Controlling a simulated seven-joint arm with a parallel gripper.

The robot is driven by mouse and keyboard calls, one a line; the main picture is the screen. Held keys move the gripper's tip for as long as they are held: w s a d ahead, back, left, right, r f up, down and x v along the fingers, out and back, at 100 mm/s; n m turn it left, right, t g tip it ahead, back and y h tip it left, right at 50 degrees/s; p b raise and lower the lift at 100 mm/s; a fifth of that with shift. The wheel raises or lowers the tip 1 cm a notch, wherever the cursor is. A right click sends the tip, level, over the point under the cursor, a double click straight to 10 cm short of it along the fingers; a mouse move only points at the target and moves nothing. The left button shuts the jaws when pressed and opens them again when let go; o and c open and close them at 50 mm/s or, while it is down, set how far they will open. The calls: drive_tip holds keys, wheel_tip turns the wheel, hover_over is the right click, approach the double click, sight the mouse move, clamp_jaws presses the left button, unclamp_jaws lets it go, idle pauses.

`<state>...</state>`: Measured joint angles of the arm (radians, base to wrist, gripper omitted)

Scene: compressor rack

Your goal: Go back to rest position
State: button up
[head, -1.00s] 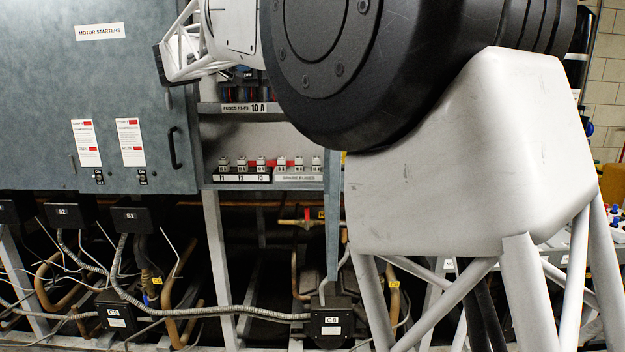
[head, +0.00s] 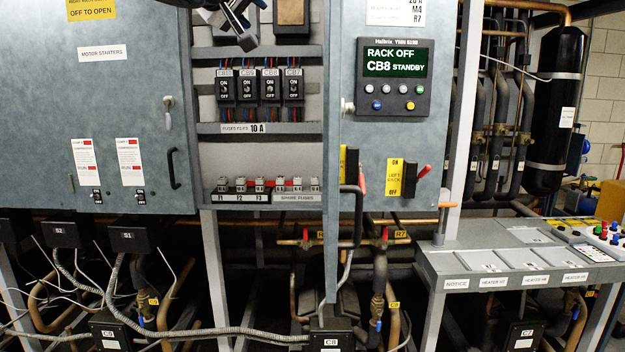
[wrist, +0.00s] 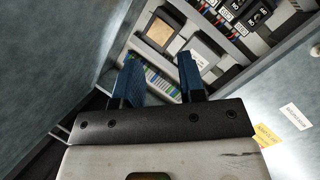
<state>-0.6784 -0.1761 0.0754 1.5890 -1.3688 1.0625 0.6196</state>
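My gripper (wrist: 160,78) shows in the wrist view with its two blue fingers apart. Nothing is visible held between them. It faces the inside of the electrical cabinet, at a tilt. In the head view only a small dark and white part of my gripper (head: 236,22) shows at the top edge, in front of the cabinet's upper part; its fingers cannot be made out clearly there. The rest of my arm is out of the head view.
The grey motor starters door (head: 100,130) is at left. Open shelves hold breakers (head: 258,88) and fuses (head: 265,184). Right of them is a panel with a display reading "RACK OFF, CB8 STANDBY" (head: 393,62). A grey bench (head: 440,262) with covers stands at right. Pipes and cables run below.

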drive_tip(key=s+d+m+y, duration=0.1)
drive_tip(key=s+d+y, duration=0.3)
drive_tip(key=s, duration=0.7)
drive_tip(key=s+d+m+y, duration=0.1)
drive_tip(key=s+d+y, duration=0.1)
drive_tip(key=s+d, duration=0.6)
drive_tip(key=s+d+f+m+g+h, duration=0.1)
drive_tip(key=d+f+g, duration=0.35)
drive_tip(key=f, duration=1.15)
drive_tip(key=s+d+f+g+h, duration=0.1)
drive_tip(key=s+d+f+g, duration=0.35)
drive_tip(key=f, duration=1.05)
drive_tip(key=s+d+f+g, duration=0.1)
drive_tip(key=s+d+f, duration=0.1)
drive_tip(key=f, duration=0.5)
drive_tip(key=s+d+f+m+g+y, duration=0.1)
drive_tip(key=d+f, duration=0.3)
drive_tip(key=f, duration=0.4)
drive_tip(key=s+d+f+m+g, duration=0.1)
drive_tip(key=s+d+f, duration=0.2)
drive_tip(key=f, duration=0.4)
drive_tip(key=shift+s+f+g+y, duration=0.25)
drive_tip(key=shift+s+g+y, duration=0.15)
drive_tip(key=shift+s, duration=0.1)
